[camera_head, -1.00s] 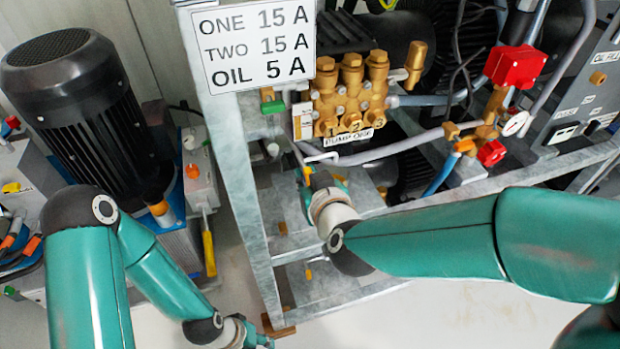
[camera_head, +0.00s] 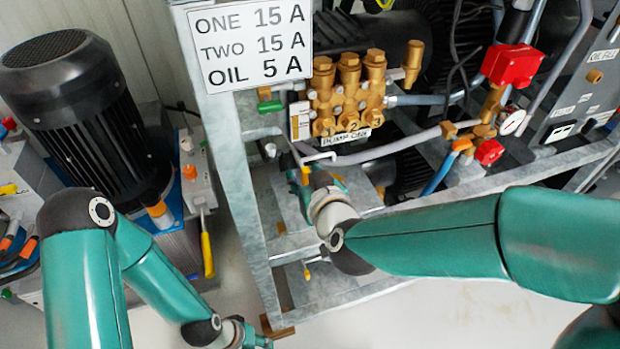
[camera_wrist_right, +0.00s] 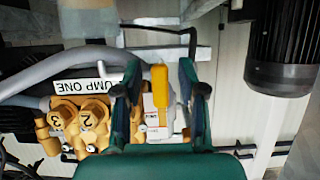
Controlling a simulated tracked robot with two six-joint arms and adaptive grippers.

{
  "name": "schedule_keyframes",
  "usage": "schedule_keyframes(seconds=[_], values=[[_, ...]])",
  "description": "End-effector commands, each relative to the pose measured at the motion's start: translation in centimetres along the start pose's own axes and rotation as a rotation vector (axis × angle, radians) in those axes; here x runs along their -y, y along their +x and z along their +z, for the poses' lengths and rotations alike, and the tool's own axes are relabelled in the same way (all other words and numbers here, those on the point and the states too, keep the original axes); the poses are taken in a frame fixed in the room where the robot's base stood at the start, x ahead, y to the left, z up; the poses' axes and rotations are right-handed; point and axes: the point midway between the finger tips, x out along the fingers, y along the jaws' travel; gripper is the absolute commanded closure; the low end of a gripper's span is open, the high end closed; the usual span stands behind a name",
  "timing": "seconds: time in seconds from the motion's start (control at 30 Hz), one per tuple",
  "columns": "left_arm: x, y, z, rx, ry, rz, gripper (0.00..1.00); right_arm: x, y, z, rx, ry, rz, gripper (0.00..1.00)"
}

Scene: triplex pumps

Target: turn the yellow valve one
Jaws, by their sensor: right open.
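The yellow valve handle (camera_wrist_right: 159,86) shows in the right wrist view as a short upright lever beside the brass pump labelled PUMP ONE. My right gripper (camera_wrist_right: 160,97) is open, with one finger on each side of the handle; I cannot tell whether either finger touches it. In the head view my right gripper (camera_head: 303,170) is just below the brass pump (camera_head: 348,95), and its fingers are small and partly hidden. My left gripper (camera_head: 262,341) is only partly in view at the bottom edge, and its jaws cannot be made out.
A metal frame (camera_head: 240,190) stands close to the left of my right gripper. A grey hose (camera_head: 390,149) runs beside it. A red box (camera_head: 511,65) and a gauge (camera_head: 512,122) are farther right. A black motor (camera_head: 75,110) stands at the left. Open floor shows at the bottom.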

Motion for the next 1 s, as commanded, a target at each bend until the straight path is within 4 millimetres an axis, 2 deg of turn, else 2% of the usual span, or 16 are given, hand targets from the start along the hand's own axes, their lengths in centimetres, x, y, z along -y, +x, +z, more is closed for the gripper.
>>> schedule_keyframes(seconds=[0.17, 0.5, 0.7, 1.0], values=[[0.0, 0.0, 0.0, 0.000, 0.000, 0.000, 0.60, 0.1, -1.3, -0.1, -0.002, -0.001, -0.001, 0.59], [0.0, 0.0, 0.0, 0.000, 0.000, 0.000, 0.60, 0.1, -7.7, -0.1, -0.005, 0.001, -0.003, 0.59], [0.0, 0.0, 0.0, 0.000, 0.000, 0.000, 0.60, 0.0, -10.7, -0.1, -0.003, 0.001, -0.002, 0.59], [0.0, 0.0, 0.0, 0.000, 0.000, 0.000, 0.60, 0.0, -11.8, 0.1, 0.001, 0.001, -0.001, 0.59]])
